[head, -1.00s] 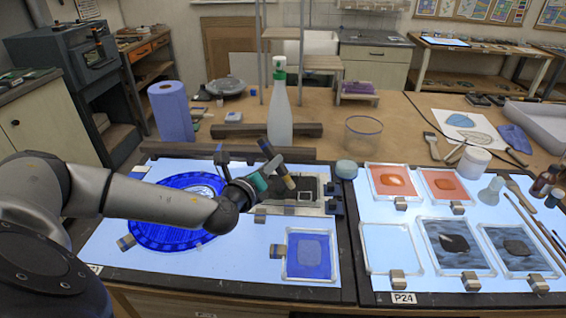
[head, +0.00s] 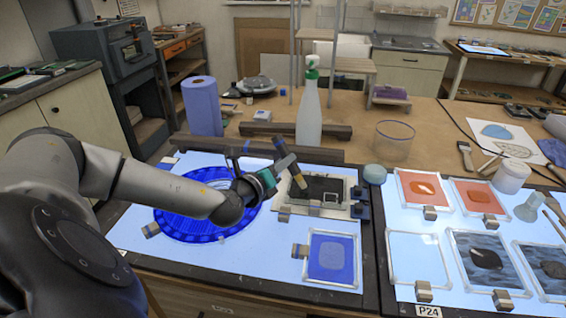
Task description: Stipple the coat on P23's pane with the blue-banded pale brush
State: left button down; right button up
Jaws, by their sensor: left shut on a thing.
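My left gripper (head: 270,178) is shut on a brush (head: 289,165) with a blue band near its upper end, a dark middle and a tan lower part. The brush is tilted, and appears above or in front of the dark tray. On the left light table lies a round blue piece (head: 205,228), partly hidden by my left arm. Near that table's front right lies a framed blue pane (head: 331,258) with a paler square patch in its middle. No P23 label is readable, so I cannot tell which pane is P23's. My right gripper is out of view.
A dark tray (head: 338,208) lies behind the framed pane. A spray bottle (head: 308,120), a blue roll (head: 202,108) and dark bars (head: 296,131) stand behind. Small clamp blocks (head: 300,250) sit at frame edges.

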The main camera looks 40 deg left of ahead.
pick_arm(q)
jog(key=shift+f, duration=0.2)
jog(key=shift+f, duration=0.4)
dwell(0.9)
jog(key=shift+r+p, duration=0.85)
jog(key=shift+r, duration=0.4)
jog(key=shift+f, duration=0.1)
